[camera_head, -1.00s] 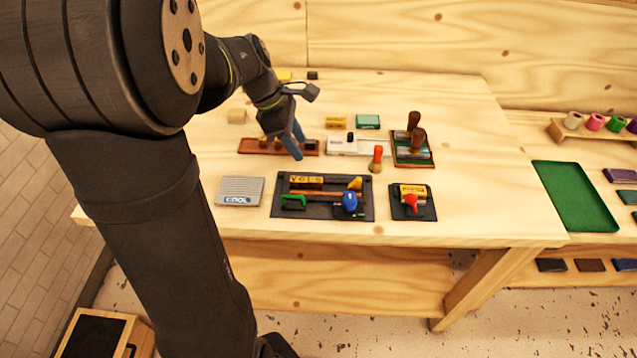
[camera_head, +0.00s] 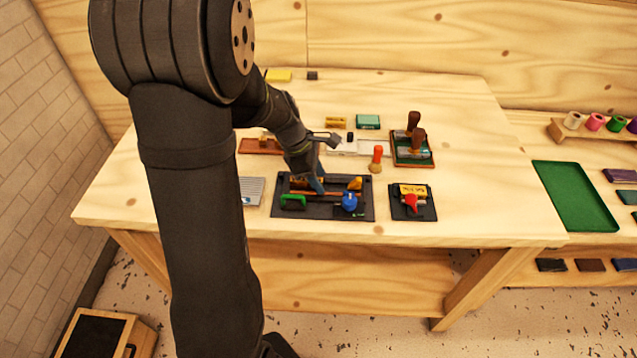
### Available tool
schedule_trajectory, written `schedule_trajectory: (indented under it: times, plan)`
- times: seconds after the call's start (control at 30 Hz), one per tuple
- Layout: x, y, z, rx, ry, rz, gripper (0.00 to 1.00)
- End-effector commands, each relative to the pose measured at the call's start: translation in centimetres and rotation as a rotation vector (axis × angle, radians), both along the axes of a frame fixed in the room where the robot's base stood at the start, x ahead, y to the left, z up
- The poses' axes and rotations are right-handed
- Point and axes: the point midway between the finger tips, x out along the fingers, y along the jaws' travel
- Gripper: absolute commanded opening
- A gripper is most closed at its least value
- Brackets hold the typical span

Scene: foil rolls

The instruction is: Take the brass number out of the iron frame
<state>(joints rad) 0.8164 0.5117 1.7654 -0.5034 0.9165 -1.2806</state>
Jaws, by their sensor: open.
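The dark frame (camera_head: 322,212) lies flat near the front of the table. My arm and the fingers hide part of the row. I cannot tell whether the fingers touch the brass.
A smaller dark plate (camera_head: 426,211) with a brass piece and red knob lies to the right. An orange-handled tool (camera_head: 376,159) stands behind. A grey plate (camera_head: 252,190) is partly hidden by my arm.

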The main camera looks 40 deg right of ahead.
Motion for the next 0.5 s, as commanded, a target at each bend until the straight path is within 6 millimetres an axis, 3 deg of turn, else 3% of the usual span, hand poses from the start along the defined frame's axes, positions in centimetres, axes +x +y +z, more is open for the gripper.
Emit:
schedule_trajectory:
  times: [0.17,0.37,0.5]
  plan:
    - [0.01,0.01,0.02,0.0,0.0,0.0,0.42]
    - [0.02,0.02,0.03,0.0,0.0,0.0,0.02]
    - [0.03,0.01,0.04,0.0,0.0,0.0,0.0]
